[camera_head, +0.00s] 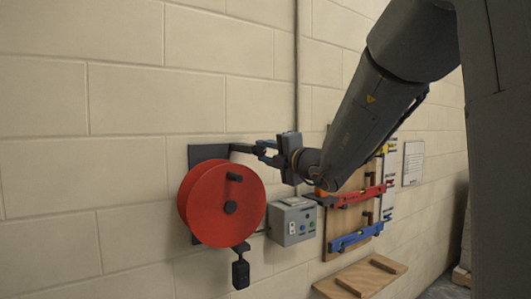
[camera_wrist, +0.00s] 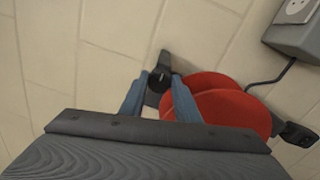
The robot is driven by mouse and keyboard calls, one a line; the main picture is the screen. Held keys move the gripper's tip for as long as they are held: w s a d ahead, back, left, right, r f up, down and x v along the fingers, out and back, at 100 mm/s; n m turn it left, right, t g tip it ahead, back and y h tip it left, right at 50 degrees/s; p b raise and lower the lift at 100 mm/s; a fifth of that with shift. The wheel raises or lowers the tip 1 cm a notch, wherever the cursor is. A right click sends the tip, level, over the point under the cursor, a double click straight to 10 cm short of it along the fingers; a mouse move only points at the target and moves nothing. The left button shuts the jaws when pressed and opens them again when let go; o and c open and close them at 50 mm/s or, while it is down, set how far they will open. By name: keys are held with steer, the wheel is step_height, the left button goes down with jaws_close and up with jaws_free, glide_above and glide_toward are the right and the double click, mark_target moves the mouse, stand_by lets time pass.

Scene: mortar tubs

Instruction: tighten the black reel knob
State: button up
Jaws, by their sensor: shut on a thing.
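The black reel knob (camera_wrist: 161,70) shows in the wrist view beside the red reel (camera_wrist: 225,105), on a dark mount. My gripper (camera_wrist: 160,80) has a blue finger on either side of the knob and is shut on it. In the head view the red reel (camera_head: 205,200) hangs on a dark wall plate (camera_head: 205,153). My gripper (camera_head: 262,149) reaches in from the right at the plate's upper right. The knob is hard to make out there, among dark parts at the fingertips.
A grey switch box (camera_head: 292,222) is on the wall below my gripper. A wooden board (camera_head: 340,222) with red and blue levels is farther right, above a wooden shelf (camera_head: 360,278). A black plug (camera_head: 241,272) hangs under the reel. The wall left of the reel is bare.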

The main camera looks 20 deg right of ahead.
steer(key=o, duration=1.1)
steer(key=shift+c, duration=0.2)
steer(key=shift+s, duration=0.1)
steer(key=b+v, duration=0.1)
steer(key=v, duration=0.6)
steer(key=shift+s+b, duration=0.3)
steer(key=shift+b, duration=0.1)
steer(key=shift+d, duration=0.1)
